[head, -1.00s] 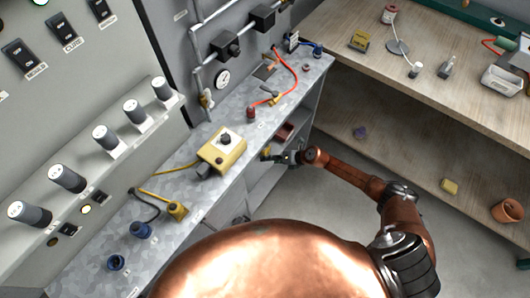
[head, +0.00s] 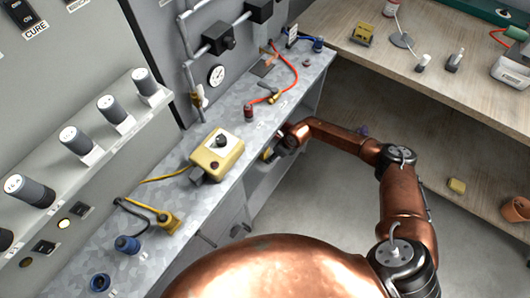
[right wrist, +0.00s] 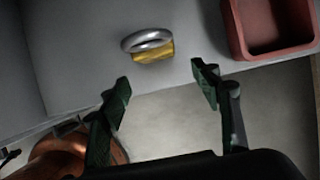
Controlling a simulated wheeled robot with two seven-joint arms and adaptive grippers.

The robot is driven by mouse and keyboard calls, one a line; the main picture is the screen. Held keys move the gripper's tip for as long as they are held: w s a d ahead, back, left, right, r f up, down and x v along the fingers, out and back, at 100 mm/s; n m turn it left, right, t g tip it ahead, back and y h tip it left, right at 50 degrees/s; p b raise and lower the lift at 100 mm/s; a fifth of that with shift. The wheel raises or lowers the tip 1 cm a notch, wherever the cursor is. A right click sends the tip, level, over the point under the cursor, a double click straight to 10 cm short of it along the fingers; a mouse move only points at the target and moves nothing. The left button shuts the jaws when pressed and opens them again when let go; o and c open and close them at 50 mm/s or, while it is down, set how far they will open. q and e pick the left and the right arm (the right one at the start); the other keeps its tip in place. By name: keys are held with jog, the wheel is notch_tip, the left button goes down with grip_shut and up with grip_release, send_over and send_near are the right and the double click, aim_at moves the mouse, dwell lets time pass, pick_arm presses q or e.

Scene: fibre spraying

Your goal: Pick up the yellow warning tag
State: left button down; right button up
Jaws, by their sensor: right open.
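A yellow piece (right wrist: 153,52), apparently the warning tag, lies on the grey shelf surface in the right wrist view. A grey metal ring (right wrist: 147,40) lies against it and covers part of it. My right gripper (right wrist: 160,88) is open and empty, its two dark green fingertips apart and short of the tag, which sits beyond and between them. In the head view my right gripper (head: 279,149) is at the front of the shelving below the metal worktop, with a small yellow patch beside it that may be the tag. My left gripper is not in view.
A red open tray (right wrist: 235,35) sits right of the tag on the same surface. Above, the metal worktop (head: 195,215) carries a yellow control box (head: 217,152), cables and a red-handled lead (head: 248,112). A wooden bench (head: 430,95) stands at the right. Floor between is clear.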

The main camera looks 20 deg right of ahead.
aim_at(266, 151)
jog(key=shift+w+a, duration=0.3)
jog(key=shift+w+a+f+b, duration=0.1)
jog(key=shift+w+a+b, duration=0.5)
jog(key=shift+w+a, duration=0.45)
jog(key=shift+b+x, duration=0.4)
jog(key=shift+x, duration=0.4)
jog(key=shift+w+d+f, duration=0.1)
jog(key=shift+w+f, duration=0.05)
jog(key=shift+f, duration=0.2)
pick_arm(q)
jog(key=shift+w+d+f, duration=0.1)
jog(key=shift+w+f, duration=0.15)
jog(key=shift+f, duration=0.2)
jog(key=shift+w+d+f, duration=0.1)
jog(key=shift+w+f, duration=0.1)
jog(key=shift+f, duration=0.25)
pick_arm(e)
jog(key=shift+w+f, duration=0.1)
jog(key=shift+w, duration=0.05)
jog(key=c, duration=1.3)
jog(key=shift+o, duration=0.2)
